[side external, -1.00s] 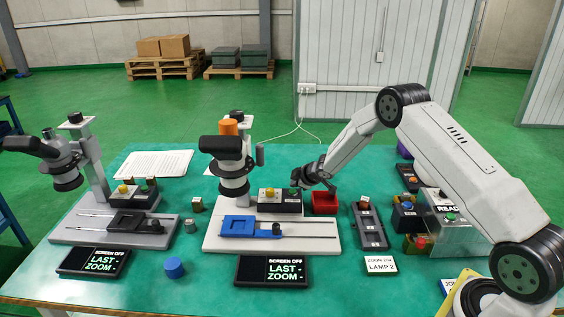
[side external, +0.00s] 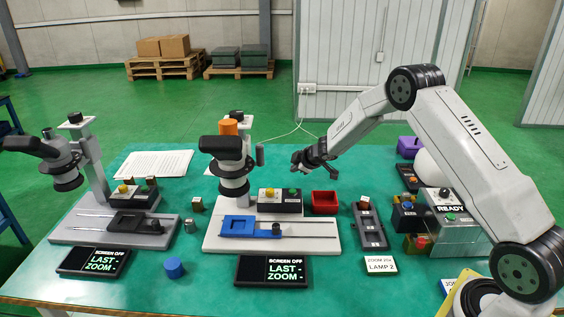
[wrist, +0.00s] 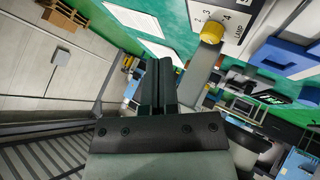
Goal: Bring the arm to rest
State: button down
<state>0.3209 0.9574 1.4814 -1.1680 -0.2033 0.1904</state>
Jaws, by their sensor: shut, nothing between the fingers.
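My gripper (side external: 303,160) hangs in the air above the green table (side external: 205,285), behind and above the small red bin (side external: 325,203). It points to the left in the side view, toward the microscope with the orange knob. In the wrist view the fingers of my gripper (wrist: 160,65) are together with nothing between them. My arm is bent, with its elbow high at the right. In the side view the gripper stands clear of the things around it.
Two microscopes stand at the left (side external: 68,175) and middle (side external: 232,170), each with a button box and dark screen. A black tray (side external: 370,232), a LAMP 2 card (side external: 380,266) and a READY box (side external: 455,232) are at the right. Air above the table's back is free.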

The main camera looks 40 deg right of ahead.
dwell(0.3)
jog(key=s+a+r+m+g+h, duration=0.1)
jog(key=s+a+r+m, duration=0.15)
jog(key=s+a, duration=0.2)
jog(key=s+a+r+m+g, duration=0.1)
jog(key=s+a+r+m, duration=0.1)
jog(key=s+a+r, duration=0.3)
jog(key=s+a+m+g, duration=0.2)
jog(key=s+a, duration=0.1)
jog(key=s, duration=0.9)
jog(key=s+a+m+g+y, duration=0.1)
jog(key=s+a, duration=0.3)
jog(key=s, duration=0.8)
jog(key=shift+s+a+r+m+g, duration=0.25)
jog(key=shift+m+g, duration=0.2)
jog(key=shift+g, duration=0.35)
